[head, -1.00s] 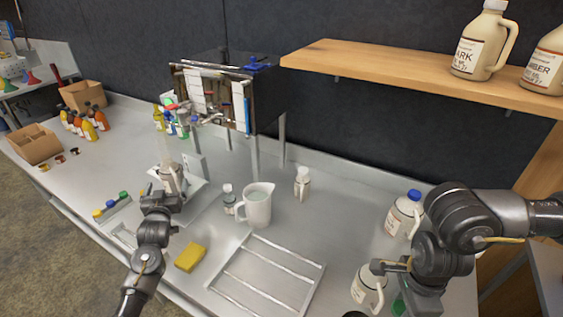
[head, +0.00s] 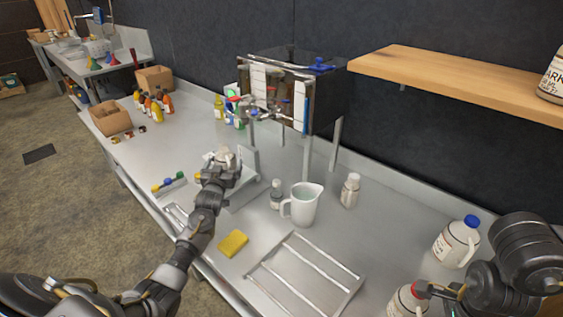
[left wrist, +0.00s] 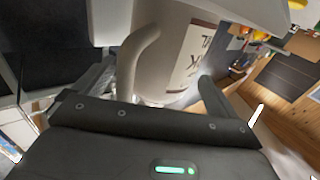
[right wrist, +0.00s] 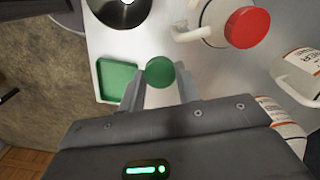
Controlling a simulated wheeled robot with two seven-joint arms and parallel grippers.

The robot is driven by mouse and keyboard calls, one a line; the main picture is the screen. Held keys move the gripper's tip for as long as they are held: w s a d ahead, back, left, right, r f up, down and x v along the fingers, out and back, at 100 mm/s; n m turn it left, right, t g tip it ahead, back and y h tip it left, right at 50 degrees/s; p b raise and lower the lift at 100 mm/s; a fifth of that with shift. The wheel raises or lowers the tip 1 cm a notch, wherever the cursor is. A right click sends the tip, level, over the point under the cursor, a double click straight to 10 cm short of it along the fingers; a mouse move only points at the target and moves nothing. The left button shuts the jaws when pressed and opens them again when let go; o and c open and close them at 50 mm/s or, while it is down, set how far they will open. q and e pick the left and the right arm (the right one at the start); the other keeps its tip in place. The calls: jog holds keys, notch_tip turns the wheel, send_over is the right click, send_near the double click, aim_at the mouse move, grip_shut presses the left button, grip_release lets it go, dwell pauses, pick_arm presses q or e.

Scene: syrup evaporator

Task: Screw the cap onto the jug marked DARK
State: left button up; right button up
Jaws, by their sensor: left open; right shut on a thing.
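A cream jug (head: 226,156) stands at the filling spot below the steel evaporator, largely hidden by my left gripper (head: 222,172). It fills the left wrist view (left wrist: 170,50), with its handle and a partly legible label showing. My left gripper (left wrist: 155,92) is open, its fingers either side of the jug's handle area; I cannot tell if they touch it. My right gripper (right wrist: 160,88) is shut on a green cap (right wrist: 159,71) and holds it above the bench. In the head view my right gripper is mostly hidden. Another jug with a DARK-type label (head: 553,80) stands on the shelf.
A red-capped jug (right wrist: 213,22) and a blue-capped jug (head: 455,242) stand near my right arm. A green tray (right wrist: 117,79) lies near the bench edge. A measuring pitcher (head: 304,205), yellow sponge (head: 233,243) and wire rack (head: 275,279) occupy the middle. A wooden shelf (head: 450,85) overhangs.

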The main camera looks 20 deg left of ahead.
aim_at(222, 156)
pick_arm(q)
jog(key=c, duration=1.4)
jog(key=shift+r, duration=0.1)
jog(key=c, duration=0.3)
jog(key=shift+r, duration=0.15)
jog(key=shift+w+r, duration=0.1)
jog(key=shift+r, duration=0.15)
pick_arm(e)
jog(key=shift+f, duration=0.1)
pick_arm(q)
notch_tip(222, 156, up, 2)
jog(key=shift+r+b, duration=0.2)
jog(key=shift+b, duration=0.2)
pick_arm(e)
jog(key=shift+f, duration=0.25)
jog(key=shift+r, duration=0.15)
pick_arm(q)
jog(key=s+d+r, duration=0.2)
jog(key=s+r, duration=0.3)
jog(key=s, duration=0.1)
jog(key=s+d+r, duration=0.3)
jog(key=s+r, duration=0.1)
jog(key=s, duration=0.3)
jog(key=shift+d+r, duration=0.35)
pick_arm(e)
jog(key=shift+f, duration=0.25)
